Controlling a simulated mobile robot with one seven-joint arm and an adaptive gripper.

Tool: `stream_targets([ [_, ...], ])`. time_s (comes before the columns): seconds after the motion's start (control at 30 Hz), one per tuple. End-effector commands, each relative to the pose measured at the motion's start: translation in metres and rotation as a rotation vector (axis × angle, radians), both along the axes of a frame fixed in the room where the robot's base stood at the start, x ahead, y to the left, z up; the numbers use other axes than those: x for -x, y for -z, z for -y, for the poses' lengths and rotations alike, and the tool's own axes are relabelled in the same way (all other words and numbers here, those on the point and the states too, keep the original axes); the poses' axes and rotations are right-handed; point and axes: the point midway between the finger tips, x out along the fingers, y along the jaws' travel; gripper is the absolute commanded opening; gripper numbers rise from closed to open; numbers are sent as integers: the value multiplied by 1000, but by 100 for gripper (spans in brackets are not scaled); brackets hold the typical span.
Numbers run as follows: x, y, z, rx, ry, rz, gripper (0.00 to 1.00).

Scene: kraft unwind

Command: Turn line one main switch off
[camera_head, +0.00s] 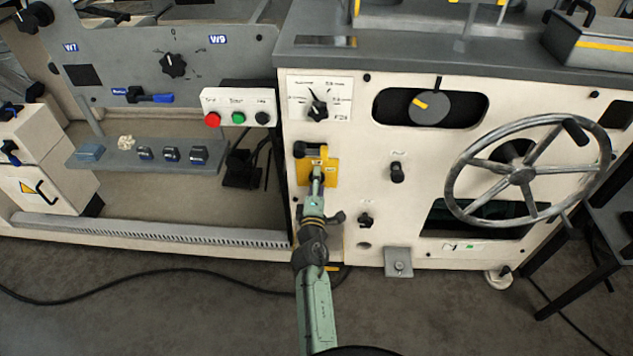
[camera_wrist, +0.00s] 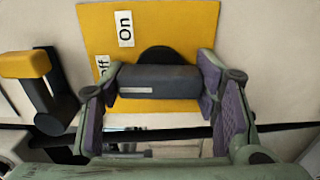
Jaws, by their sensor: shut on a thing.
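The main switch is a dark grey bar handle (camera_wrist: 160,80) on a yellow plate (camera_wrist: 185,25), which also shows on the cream machine front in the head view (camera_head: 332,170). The plate carries a label "On" (camera_wrist: 125,28) and a partly covered label "Off" (camera_wrist: 103,66). My gripper (camera_wrist: 158,82) has its purple-padded fingers shut on the two ends of the handle. The handle lies crosswise in the wrist view. In the head view my gripper (camera_head: 317,178) is in front of the plate and hides the handle. No line number is readable on the plate.
A rotary selector (camera_head: 318,108) is above the plate, and a black knob (camera_head: 397,172) is to its right. A large handwheel (camera_head: 522,175) sits farther right. A red, green and black button box (camera_head: 238,104) is to the left. A black cable (camera_head: 150,297) lies on the floor.

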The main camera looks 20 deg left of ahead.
Motion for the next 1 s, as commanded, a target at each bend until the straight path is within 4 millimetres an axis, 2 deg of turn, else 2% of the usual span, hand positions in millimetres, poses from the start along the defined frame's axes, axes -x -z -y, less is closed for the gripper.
stream_targets([
  [0.57,-1,-2,0,32,1,13,28],
  [0.6,-1,-2,0,32,1,13,58],
  [0.87,0,-1,0,30,0,11,75],
  [1.0,0,-1,0,30,0,10,77],
])
